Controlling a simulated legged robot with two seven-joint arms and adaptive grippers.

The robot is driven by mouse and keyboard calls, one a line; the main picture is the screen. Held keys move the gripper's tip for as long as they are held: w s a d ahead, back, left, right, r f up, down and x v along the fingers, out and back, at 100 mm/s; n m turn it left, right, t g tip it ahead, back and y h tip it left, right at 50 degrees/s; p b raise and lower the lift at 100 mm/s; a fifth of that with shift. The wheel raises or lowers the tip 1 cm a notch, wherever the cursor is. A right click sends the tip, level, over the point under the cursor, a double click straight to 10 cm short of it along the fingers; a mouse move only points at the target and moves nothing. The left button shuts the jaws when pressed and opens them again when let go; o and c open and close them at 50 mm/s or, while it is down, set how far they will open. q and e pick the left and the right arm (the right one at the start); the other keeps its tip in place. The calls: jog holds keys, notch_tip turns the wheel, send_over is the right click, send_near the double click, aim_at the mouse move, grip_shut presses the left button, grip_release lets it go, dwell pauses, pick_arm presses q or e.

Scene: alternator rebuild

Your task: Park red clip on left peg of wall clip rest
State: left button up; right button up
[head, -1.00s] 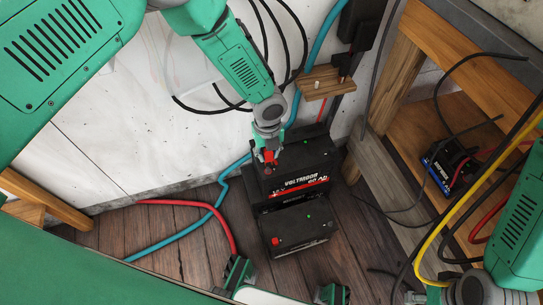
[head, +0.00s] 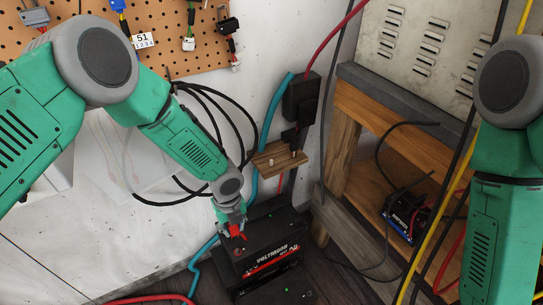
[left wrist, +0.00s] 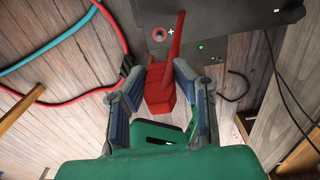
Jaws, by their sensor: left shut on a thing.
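The red clip (head: 237,231) is in my left gripper (head: 233,222), just over the left part of the upper black battery (head: 272,243). In the left wrist view the clip (left wrist: 159,92) sits between the two fingers, with a red piece running up from it past the battery's plus-marked terminal (left wrist: 160,34). I cannot tell whether the clip touches the battery. The wall clip rest (head: 283,166) is a small wooden block on the wall, up and right of the gripper. Its left peg (head: 271,161) is pale and bare. A dark clip hangs over its right side. My right gripper is out of view.
A black box (head: 301,98) is on the wall above the rest. Black cable loops (head: 195,110) and a blue hose (head: 265,130) lie near my left arm. A pegboard (head: 165,35) is at the upper left. A wooden bench (head: 345,150) stands right of the rest.

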pick_arm(q)
notch_tip(320, 180, up, 20)
jog(key=p, duration=1.5)
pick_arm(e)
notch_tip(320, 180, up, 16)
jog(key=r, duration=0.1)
pick_arm(q)
jog(key=w+d+f+n+b, duration=0.1)
jog(key=w+d+n+b, duration=0.2)
jog(key=w+n+b, duration=0.3)
jog(key=w+d+f+n+b, duration=0.1)
jog(key=w+d+n+b, duration=0.2)
jog(key=w+n+b, duration=0.3)
jog(key=w+d+f+n+b, duration=0.2)
jog(key=w+n+b, duration=0.4)
jog(key=n+b, duration=0.6)
jog(key=shift+w+d+b, duration=0.4)
jog(key=shift+d+b, duration=0.1)
jog(key=shift+b, duration=0.65)
jog(key=shift+f, duration=0.65)
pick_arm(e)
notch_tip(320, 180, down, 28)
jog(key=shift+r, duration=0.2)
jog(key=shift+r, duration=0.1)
